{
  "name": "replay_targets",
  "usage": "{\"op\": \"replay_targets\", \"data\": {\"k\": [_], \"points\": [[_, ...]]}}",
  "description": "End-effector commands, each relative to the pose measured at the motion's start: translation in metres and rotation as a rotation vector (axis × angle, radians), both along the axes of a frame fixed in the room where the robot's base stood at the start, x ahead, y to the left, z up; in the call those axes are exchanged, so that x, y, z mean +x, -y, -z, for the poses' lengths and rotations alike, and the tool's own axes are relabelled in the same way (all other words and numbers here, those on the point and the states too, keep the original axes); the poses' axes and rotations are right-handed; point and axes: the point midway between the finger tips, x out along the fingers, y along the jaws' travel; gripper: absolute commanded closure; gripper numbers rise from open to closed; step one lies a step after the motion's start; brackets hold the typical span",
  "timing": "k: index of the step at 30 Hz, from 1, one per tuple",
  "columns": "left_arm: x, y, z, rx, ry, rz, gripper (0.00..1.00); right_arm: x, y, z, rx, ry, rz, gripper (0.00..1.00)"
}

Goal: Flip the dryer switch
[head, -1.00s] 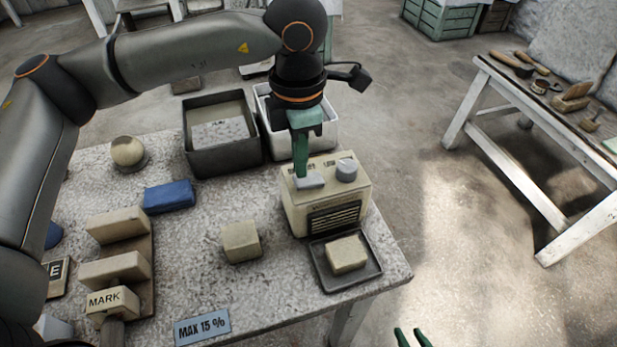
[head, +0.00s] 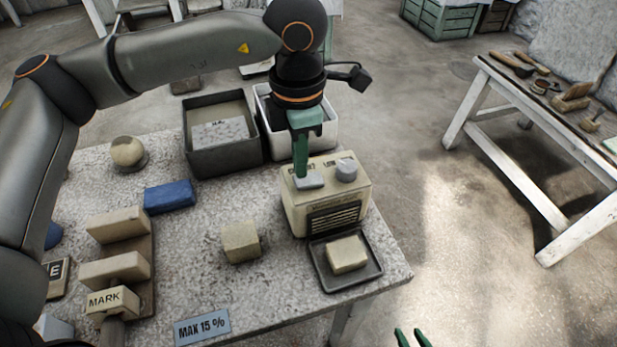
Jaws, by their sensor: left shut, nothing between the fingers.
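The cream dryer (head: 330,195) stands at the right of the speckled table, with a dark grille on its front. On its top are a flat light-grey switch (head: 309,181) and a round grey knob (head: 346,170). My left gripper (head: 301,174) is shut and points down at the switch, with its green fingertips at or just above it. Whether they touch it I cannot tell. My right gripper (head: 412,338) shows only as two green fingertips, set apart, at the bottom edge, away from the table.
A dark tray (head: 372,275) with a cream block (head: 346,254) lies in front of the dryer. Another block (head: 240,241) stands to its left. A dark bin (head: 222,165) and a white bin (head: 328,142) stand behind. A blue block (head: 169,197) lies further left.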

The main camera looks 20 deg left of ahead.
Motion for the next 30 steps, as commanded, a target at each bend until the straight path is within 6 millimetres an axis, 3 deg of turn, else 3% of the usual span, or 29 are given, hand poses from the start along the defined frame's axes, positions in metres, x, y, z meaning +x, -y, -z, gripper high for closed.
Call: {"op": "replay_targets", "data": {"k": [30], "points": [[0.0,0.0,0.012,0.0,0.0,0.0,1.0,0.0,-0.001,0.011,0.002,0.001,-0.001,0.62]]}}
